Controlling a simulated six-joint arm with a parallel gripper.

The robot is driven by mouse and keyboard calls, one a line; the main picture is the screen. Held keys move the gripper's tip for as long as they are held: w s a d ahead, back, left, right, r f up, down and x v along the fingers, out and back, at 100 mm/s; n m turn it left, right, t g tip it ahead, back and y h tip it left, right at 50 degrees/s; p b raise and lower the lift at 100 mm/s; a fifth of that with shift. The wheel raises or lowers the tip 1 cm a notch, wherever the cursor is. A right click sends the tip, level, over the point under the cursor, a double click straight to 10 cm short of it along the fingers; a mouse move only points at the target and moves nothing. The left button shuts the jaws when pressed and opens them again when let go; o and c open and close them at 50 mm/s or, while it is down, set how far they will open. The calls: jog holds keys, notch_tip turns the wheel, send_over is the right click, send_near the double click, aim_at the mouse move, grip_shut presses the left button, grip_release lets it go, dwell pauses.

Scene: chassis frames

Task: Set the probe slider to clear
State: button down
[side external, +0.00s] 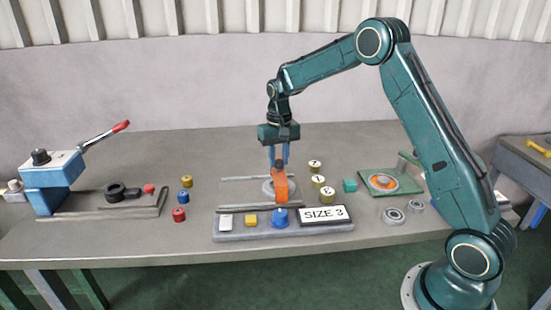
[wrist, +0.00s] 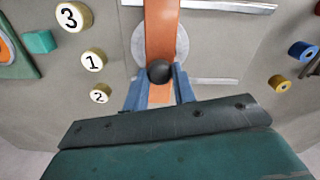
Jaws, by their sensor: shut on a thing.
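The orange probe slider (side external: 281,184) stands at the middle of the table, over a grey round disc (side external: 267,188) and between two metal rails. In the wrist view its orange arm (wrist: 162,28) runs up from a black ball knob (wrist: 159,72). My gripper (side external: 280,160) comes straight down on it from above. Its blue fingers (wrist: 159,90) are on either side of the slider at the knob, shut on it. The fingers hide part of the slider, and I see no mark for a clear position.
A grey console (side external: 230,234) in front carries a white switch, a yellow button, a blue knob (side external: 280,217) and a "SIZE 3" sign (side external: 324,214). Numbered discs (side external: 319,181) stand close on the right. Coloured spools (side external: 186,182) and a red-handled press (side external: 52,180) are left.

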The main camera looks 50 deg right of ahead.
jog(key=w+a, duration=0.9)
jog(key=shift+w+a+r, duration=0.15)
jog(key=shift+w+a, duration=0.1)
jog(key=shift+w, duration=0.05)
jog(key=c, duration=1.1)
grip_release()
jog(key=shift+a, duration=0.1)
jog(key=shift+c, duration=0.2)
notch_tip(320, 180, up, 14)
